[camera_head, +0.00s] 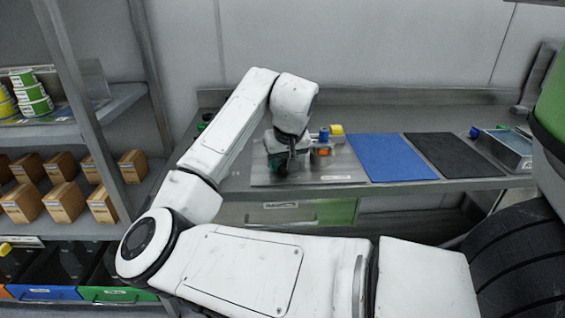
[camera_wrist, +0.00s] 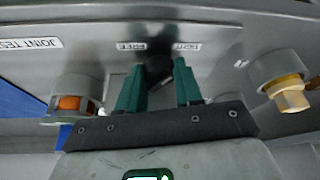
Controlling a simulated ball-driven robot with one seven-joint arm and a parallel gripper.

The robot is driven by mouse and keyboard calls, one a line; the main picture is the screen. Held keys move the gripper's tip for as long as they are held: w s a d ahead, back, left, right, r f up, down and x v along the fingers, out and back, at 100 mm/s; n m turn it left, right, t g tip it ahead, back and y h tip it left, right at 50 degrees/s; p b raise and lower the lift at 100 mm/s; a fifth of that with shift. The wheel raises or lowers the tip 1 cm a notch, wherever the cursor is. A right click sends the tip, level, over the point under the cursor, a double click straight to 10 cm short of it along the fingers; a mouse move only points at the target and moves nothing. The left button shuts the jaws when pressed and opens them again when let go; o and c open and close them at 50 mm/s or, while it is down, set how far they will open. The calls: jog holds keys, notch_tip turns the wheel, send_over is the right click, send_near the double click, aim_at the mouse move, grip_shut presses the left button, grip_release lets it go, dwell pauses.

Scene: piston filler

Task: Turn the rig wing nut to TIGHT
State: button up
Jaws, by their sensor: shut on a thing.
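The wing nut (camera_wrist: 160,66) is a dark piece on the grey rig panel (camera_wrist: 100,24) in the wrist view. It sits below and between two small labels, the left one reading like FREE and the right one like TIGHT. My gripper (camera_wrist: 160,80) has its two green fingers on either side of the nut and is shut on it. The fingers and shadow cover much of the nut, so its exact angle is hard to tell. In the head view my gripper (camera_head: 288,160) is over the rig's grey plate, and the nut is hidden behind it.
An orange-centred fitting (camera_wrist: 72,103) is left of my fingers and a brass fitting (camera_wrist: 290,95) is right. On the bench, a blue mat (camera_head: 390,158) and a black mat (camera_head: 455,155) lie clear to the right. A shelf of boxes (camera_head: 60,195) stands at left.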

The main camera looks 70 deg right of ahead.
jog(key=shift+r+m+p, duration=0.15)
jog(key=shift+m+p, duration=0.35)
jog(key=shift+p, duration=0.2)
jog(key=shift+m+g+h+p, duration=0.3)
jog(key=shift+m+g+p, duration=0.3)
jog(key=shift+m, duration=0.4)
jog(key=o, duration=1)
jog(key=shift+o, duration=0.2)
jog(key=p+v, duration=0.1)
jog(key=v, duration=0.9)
jog(key=shift+a+r+p, duration=0.2)
jog(key=shift+p, duration=0.2)
jog(key=shift+s, duration=0.1)
